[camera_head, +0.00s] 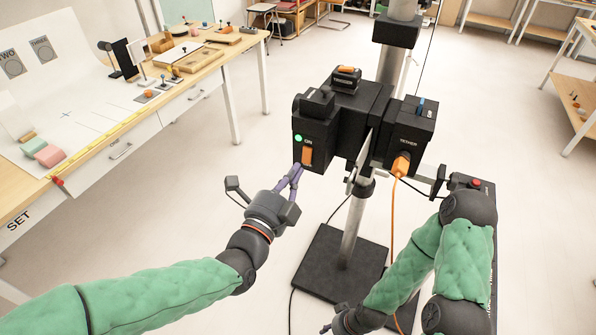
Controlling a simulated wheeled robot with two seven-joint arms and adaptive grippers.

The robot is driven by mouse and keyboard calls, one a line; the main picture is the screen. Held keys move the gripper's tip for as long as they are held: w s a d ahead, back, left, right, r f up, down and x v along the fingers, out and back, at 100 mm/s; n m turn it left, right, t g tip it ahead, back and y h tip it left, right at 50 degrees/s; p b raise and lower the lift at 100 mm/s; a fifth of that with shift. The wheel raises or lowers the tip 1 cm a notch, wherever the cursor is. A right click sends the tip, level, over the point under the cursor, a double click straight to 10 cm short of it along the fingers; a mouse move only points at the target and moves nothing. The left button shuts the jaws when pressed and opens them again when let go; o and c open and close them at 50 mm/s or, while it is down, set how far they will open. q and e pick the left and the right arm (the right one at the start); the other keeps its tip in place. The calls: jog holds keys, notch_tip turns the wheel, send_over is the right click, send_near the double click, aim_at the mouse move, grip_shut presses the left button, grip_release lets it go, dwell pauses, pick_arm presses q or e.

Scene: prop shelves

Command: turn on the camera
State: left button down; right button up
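The camera (352,110) is a black boxy rig on a grey pole. Its left box has an orange switch (307,156) beside the word ON, and a green light (298,138) is lit above it. My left gripper (297,170) has its purple fingertips together at the lower end of the switch. They look at or very close to it; contact cannot be told for certain. Nothing is seen between the fingers.
An orange cable (394,215) hangs from the box marked TETHER (410,135). The pole stands on a black base plate (335,265). A long table (190,75) with props is at left. Shelves stand at the far right. The floor between is clear.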

pick_arm(q)
jog(key=s+a+r+p, duration=0.1)
jog(key=s+a, duration=0.2)
jog(key=s, duration=0.4)
jog(key=shift+p, duration=0.4)
jog(key=shift+a+r, duration=0.1)
